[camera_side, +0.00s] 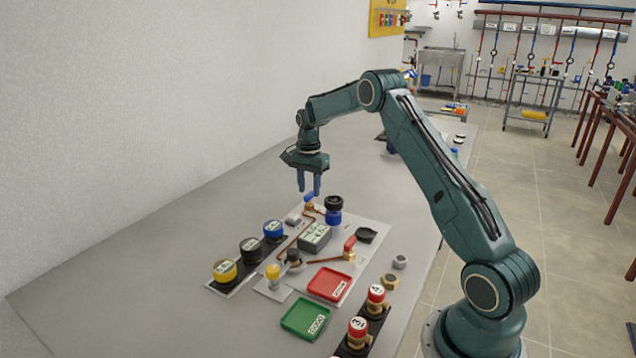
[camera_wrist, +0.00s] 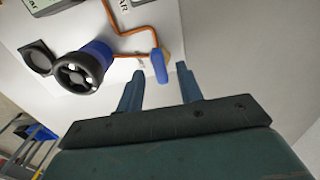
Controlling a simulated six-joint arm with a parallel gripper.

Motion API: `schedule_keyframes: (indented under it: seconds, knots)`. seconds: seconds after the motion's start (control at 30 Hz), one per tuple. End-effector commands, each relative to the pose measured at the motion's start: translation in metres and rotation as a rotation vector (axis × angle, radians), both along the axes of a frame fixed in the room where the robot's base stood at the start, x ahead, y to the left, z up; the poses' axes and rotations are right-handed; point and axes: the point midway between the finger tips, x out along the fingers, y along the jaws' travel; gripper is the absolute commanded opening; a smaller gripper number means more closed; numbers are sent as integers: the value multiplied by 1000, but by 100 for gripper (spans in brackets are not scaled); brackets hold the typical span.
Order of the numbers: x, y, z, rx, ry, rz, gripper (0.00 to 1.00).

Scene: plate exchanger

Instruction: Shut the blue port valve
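The blue valve lever (camera_side: 309,198) sits on a small brass body at the far end of the board, where a copper pipe runs up to it. In the wrist view the blue lever (camera_wrist: 160,66) lies between the fingertips in the picture, with clear space on both sides. My gripper (camera_side: 309,192) points down right over the lever, its fingers apart and empty. In the wrist view the gripper (camera_wrist: 157,74) is also open. I cannot tell whether the fingertips reach down to the lever's height. Neither finger visibly touches it.
A black-topped blue knob (camera_side: 333,208) stands close to the right of the lever; it also shows in the wrist view (camera_wrist: 82,70). A grey box (camera_side: 314,238), a red-handled valve (camera_side: 350,243), a red tray (camera_side: 329,283) and a green tray (camera_side: 306,319) lie nearer.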

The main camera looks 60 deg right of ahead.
Motion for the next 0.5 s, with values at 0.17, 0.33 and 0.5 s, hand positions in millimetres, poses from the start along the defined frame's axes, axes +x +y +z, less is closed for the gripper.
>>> schedule_keyframes:
  seconds: [0.17,0.33,0.5]
  knots:
    - [0,0,23,-2,-3,0,36]
    - [0,0,52,-3,-4,-1,36]
    - [1,0,81,-3,-4,-1,36]
